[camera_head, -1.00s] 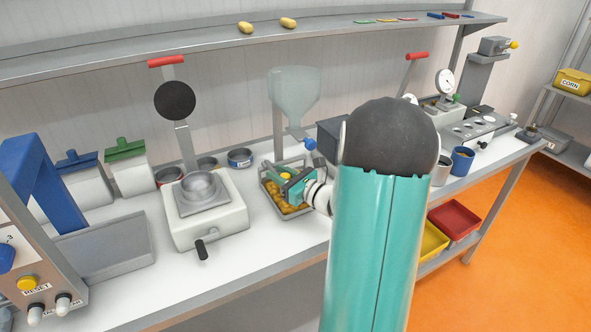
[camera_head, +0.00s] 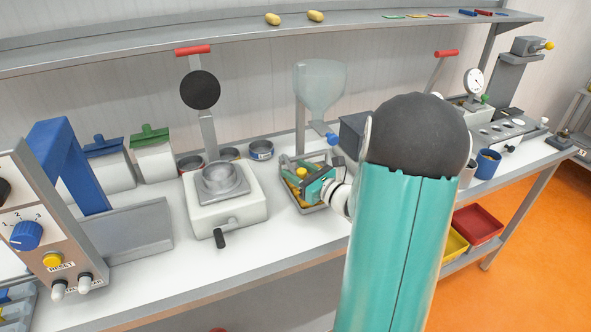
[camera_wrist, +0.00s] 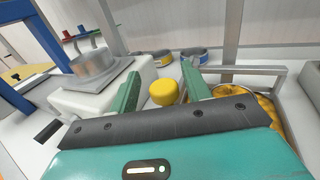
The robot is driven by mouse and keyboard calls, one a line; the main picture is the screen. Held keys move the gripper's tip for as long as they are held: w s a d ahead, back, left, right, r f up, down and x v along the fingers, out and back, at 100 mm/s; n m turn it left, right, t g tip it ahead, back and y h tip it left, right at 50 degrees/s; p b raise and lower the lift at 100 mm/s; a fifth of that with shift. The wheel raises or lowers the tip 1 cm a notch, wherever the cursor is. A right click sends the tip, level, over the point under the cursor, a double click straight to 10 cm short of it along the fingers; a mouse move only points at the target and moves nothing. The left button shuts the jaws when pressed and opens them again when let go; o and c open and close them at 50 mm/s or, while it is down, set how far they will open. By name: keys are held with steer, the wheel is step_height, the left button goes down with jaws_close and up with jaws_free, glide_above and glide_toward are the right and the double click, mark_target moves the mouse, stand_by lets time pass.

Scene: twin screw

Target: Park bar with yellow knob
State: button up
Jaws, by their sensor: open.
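A yellow knob (camera_wrist: 163,92) with a rounded cylindrical shape shows in the wrist view between the two green fingers of my gripper (camera_wrist: 160,68). The fingers are apart, with visible gaps on both sides of the knob. In the head view my gripper (camera_head: 304,174) is low over the metal tray (camera_head: 284,188), and a small yellow spot, likely the same knob, shows at its fingers. Any bar below the knob is hidden by the gripper. Another yellow knob (camera_head: 549,45) sits on the end of a grey device at the far right.
A white machine (camera_head: 228,208) with a round metal cup and black-tipped handle stands left of the tray. A clear hopper (camera_head: 322,84) stands behind the tray. Small round tins (camera_head: 261,150) sit behind the white machine. A dark box (camera_head: 354,132) is close to my arm.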

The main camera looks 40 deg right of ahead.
steer(key=s+d, duration=0.1)
steer(key=s, duration=1.1)
steer(key=shift+s+d, duration=0.35)
steer(key=shift+d, duration=0.05)
steer(key=shift+a, duration=0.1)
steer(key=s+a+r+n+g+y, duration=0.1)
steer(key=a+n+g+y, duration=0.2)
steer(key=a+n+g, duration=0.55)
steer(key=a+r+n+g+y, duration=0.3)
steer(key=a+n, duration=0.6)
steer(key=a, duration=0.8)
steer(key=s+a+r+n+h, duration=0.3)
steer(key=s+n+h, duration=0.3)
steer(key=n, duration=1.1)
steer(key=r+h, duration=0.1)
steer(key=h, duration=0.1)
steer(key=shift+s+a+r+g+h, duration=0.2)
steer(key=shift+s+a+g+h, duration=0.1)
steer(key=shift+s+a+g, duration=0.1)
